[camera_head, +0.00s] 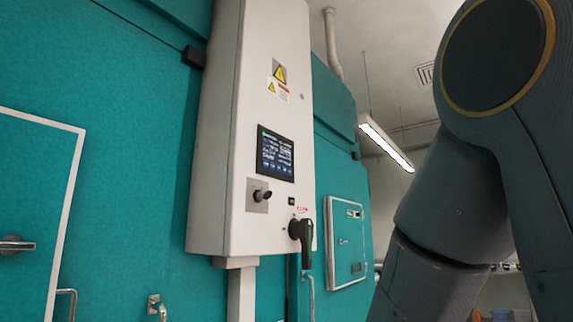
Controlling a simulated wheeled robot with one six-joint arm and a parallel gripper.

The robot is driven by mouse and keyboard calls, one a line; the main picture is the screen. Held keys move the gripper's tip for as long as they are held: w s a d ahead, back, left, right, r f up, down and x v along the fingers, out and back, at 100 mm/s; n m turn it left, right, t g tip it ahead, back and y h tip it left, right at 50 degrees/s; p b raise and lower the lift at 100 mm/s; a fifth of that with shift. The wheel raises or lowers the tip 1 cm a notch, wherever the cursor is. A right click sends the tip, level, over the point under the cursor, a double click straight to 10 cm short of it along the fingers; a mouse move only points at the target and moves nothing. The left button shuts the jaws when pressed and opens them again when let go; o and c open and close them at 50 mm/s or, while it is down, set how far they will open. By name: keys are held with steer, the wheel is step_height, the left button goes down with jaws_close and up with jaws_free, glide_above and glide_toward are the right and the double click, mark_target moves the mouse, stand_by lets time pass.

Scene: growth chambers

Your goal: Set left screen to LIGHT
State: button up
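A dark touch screen (275,154) is set in the front of a tall white control cabinet (213,160) near the middle of the view. It is lit and shows rows of small white and blue items with a green mark at its top left. The text is too small to read, so I cannot tell which mode it shows. It is the only large screen in view. My arm fills the right side of the picture. My gripper is not in view.
Below the screen are a black knob (264,195) on a metal plate and a black rotary handle (302,230). Teal chamber walls (120,180) stand on both sides, with a framed door (30,200) at left and a smaller hatch (346,240) at right. A ceiling lamp (386,143) hangs behind.

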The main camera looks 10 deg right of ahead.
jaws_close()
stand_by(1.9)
